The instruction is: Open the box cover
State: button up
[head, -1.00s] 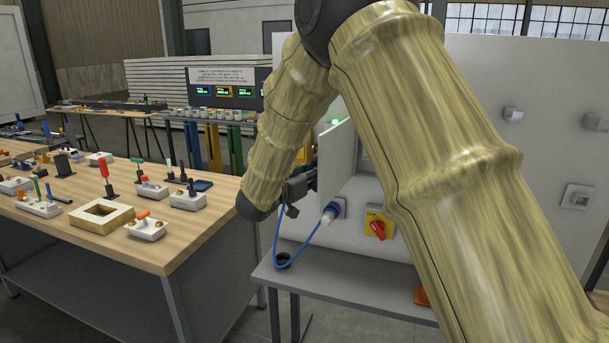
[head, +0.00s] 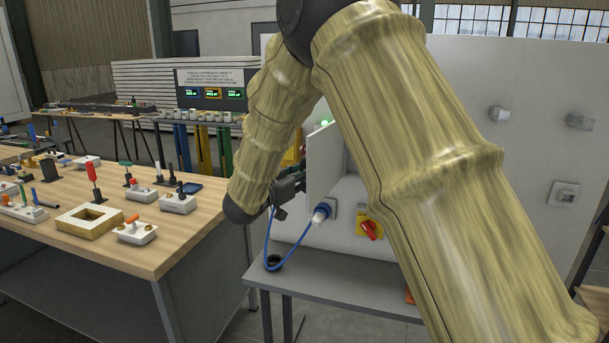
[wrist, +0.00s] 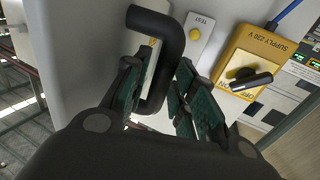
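A pale, flat panel that looks like the box cover (head: 325,160) stands out from the wall board, seen at an angle in the head view. A black bent handle (wrist: 172,40) shows in the wrist view, on a pale surface with a small yellow label. My gripper (wrist: 160,95) has its green-padded fingers on either side of the handle, with a gap to the right finger; contact on the left is unclear. The box interior is hidden.
A yellow supply switch (wrist: 250,70) and a TEST button (wrist: 195,34) are close to the gripper. A grey shelf (head: 340,293) is underneath; a wooden workbench (head: 190,240) stands left.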

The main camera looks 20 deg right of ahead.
jog(key=v, duration=1.1)
jog(key=shift+s, duration=0.1)
jog(key=s+d+f+n+t+y, duration=0.1)
jog(key=d+f+n+y, duration=0.15)
jog(key=f, duration=0.85)
jog(key=s+d+f+n+y, duration=0.1)
jog(key=f+n+y, duration=0.2)
jog(key=f, duration=0.8)
jog(key=s+d+f+n+g+y, duration=0.1)
jog(key=s+f+y, duration=0.1)
jog(key=s+f, duration=0.45)
jog(key=s+d+f+n+g+y, duration=0.1)
jog(key=s+f+n+y, duration=0.15)
jog(key=f, duration=0.75)
jog(key=s+f+n+g+y, duration=0.1)
jog(key=s+f+g+y, duration=0.1)
jog(key=s+f, duration=0.65)
jog(key=s+f+g+y, duration=0.1)
jog(key=s+f+g, duration=0.2)
jog(key=s+f, duration=0.55)
jog(key=s+f+g+y, duration=0.1)
jog(key=s+g, duration=0.3)
jog(key=s, duration=1.7)
jog(key=shift+s+d+f+n+y, duration=0.3)
jog(key=shift+s+d+y, duration=0.1)
jog(key=shift+y, duration=0.1)
